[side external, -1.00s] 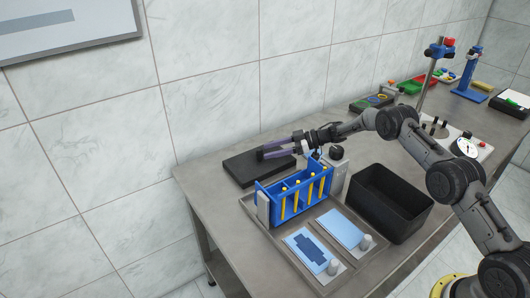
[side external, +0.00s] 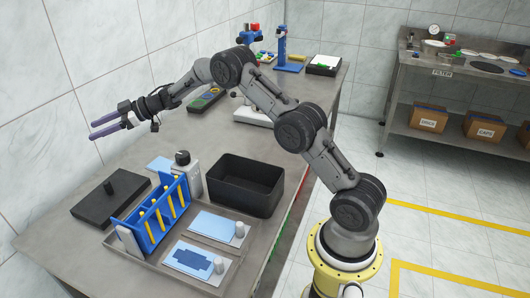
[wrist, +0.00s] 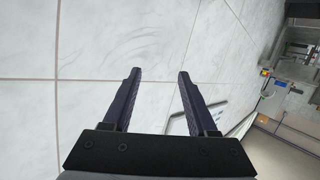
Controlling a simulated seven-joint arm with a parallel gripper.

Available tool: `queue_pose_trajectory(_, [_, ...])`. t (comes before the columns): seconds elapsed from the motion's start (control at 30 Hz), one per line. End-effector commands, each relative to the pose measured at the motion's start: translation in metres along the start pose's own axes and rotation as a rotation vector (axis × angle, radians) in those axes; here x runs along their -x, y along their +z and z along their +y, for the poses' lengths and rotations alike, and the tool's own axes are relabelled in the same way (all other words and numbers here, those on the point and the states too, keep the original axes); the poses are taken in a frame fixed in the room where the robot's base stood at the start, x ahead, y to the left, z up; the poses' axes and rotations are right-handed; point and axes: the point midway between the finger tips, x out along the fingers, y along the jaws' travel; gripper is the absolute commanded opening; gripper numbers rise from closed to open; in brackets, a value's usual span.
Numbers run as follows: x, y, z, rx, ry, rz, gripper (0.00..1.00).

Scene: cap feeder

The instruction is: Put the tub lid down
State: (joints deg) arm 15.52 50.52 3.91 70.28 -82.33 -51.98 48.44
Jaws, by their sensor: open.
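The tub lid (side external: 98,209), a dark flat slab with a short black knob (side external: 110,188) on top, lies flat on the table at the left, knob up. The black tub (side external: 245,187) stands uncovered to the right, beyond the blue rack. My gripper (side external: 93,129) is open and empty, raised well above the table and the lid, with its fingers pointing left towards the wall. The lid is not visible in the wrist view.
A blue rack (side external: 150,217) with several yellow sticks stands close beside the lid, in a grey tray (side external: 140,264) with pale blue plates. A grey box with a black knob (side external: 188,178) stands between rack and tub. The table's left front area is bare.

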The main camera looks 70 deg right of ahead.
Motion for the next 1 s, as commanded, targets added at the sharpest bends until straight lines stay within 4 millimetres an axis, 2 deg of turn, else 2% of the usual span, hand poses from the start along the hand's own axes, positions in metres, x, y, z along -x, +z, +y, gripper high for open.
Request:
queue_pose_trajectory(0.03, [0.012,-0.034,0.006,0.019,0.081,0.001,0.58])
queue_pose_trajectory(0.1, [0.030,-0.067,0.014,0.029,0.196,-0.013,0.58])
queue_pose_trajectory(0.2, [0.064,-0.106,0.019,0.025,0.349,-0.047,0.58])
queue_pose_trajectory(0.3, [0.104,-0.135,0.013,0.004,0.484,-0.096,0.58])
queue_pose_trajectory(0.43, [0.162,-0.156,-0.010,-0.052,0.625,-0.179,0.58])
queue_pose_trajectory(0.57, [0.223,-0.156,-0.049,-0.134,0.720,-0.286,0.58])
queue_pose_trajectory(0.67, [0.267,-0.144,-0.090,-0.212,0.756,-0.379,0.58])
queue_pose_trajectory(0.77, [0.309,-0.125,-0.139,-0.294,0.759,-0.476,0.58])
queue_pose_trajectory(0.8, [0.324,-0.115,-0.161,-0.329,0.750,-0.516,0.58])
queue_pose_trajectory(1.0, [0.386,-0.059,-0.272,-0.481,0.635,-0.701,0.58])
